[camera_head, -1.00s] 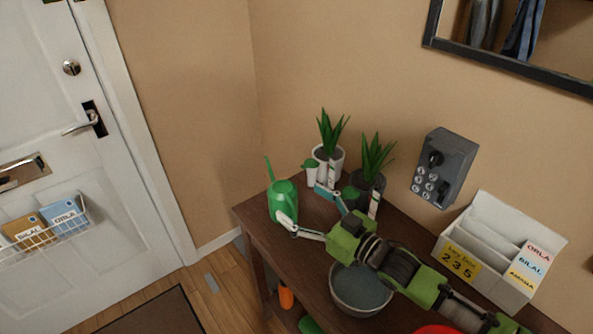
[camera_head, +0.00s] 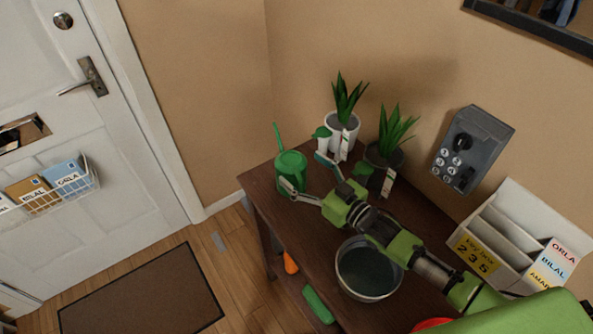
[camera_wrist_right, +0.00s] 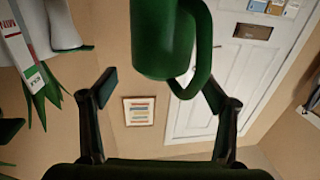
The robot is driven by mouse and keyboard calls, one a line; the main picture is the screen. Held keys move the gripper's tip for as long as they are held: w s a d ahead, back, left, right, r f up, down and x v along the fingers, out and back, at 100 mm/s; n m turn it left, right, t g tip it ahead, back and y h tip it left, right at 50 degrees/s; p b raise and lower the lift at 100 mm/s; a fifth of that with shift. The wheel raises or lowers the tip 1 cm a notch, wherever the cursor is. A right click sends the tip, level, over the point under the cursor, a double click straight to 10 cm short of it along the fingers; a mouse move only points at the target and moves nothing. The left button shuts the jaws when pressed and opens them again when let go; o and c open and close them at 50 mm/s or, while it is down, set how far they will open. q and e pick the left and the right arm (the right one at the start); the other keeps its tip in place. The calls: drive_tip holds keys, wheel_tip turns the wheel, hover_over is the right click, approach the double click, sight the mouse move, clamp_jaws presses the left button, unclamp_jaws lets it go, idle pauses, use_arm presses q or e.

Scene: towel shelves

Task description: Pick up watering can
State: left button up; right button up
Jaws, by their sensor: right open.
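The green watering can (camera_head: 291,172) stands upright at the left end of the dark wooden table, its thin spout pointing up and left. My right gripper (camera_head: 304,174) is open at the can, one finger near its front and the other behind it toward the plants. In the right wrist view the can (camera_wrist_right: 165,42) and its looped handle show between and beyond the fingers of my right gripper (camera_wrist_right: 160,88). The handle is close to the right finger; I cannot tell whether they touch. My left gripper is not in view.
A white-potted plant (camera_head: 343,122) and a dark-potted plant (camera_head: 385,157) stand behind the gripper. A metal bowl (camera_head: 343,277) sits below my right arm. A white letter sorter (camera_head: 484,238) and wall box (camera_head: 471,150) are at the right. The door (camera_head: 120,150) is at the left.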

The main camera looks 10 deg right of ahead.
sight(292, 158)
drive_tip(key=shift+w+a+r, duration=0.1)
drive_tip(key=shift+w+a, duration=0.05)
drive_tip(key=shift+w, duration=0.3)
drive_tip(key=x, duration=0.3)
drive_tip(key=shift+w+a+p, duration=0.15)
drive_tip(key=shift+w+p, duration=0.05)
drive_tip(key=shift+p, duration=0.15)
drive_tip(key=shift+w+a, duration=0.25)
drive_tip(key=shift+w, duration=0.05)
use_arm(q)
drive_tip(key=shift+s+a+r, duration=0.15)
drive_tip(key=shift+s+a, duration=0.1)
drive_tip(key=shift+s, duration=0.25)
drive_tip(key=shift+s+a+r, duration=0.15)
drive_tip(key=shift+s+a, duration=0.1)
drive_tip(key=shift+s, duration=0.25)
use_arm(e)
drive_tip(key=shift+d, duration=0.1)
drive_tip(key=shift+c, duration=0.3)
drive_tip(key=c, duration=1.9)
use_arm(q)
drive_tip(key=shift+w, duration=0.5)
use_arm(e)
drive_tip(key=shift+c, duration=1.2)
drive_tip(key=shift+r, duration=0.15)
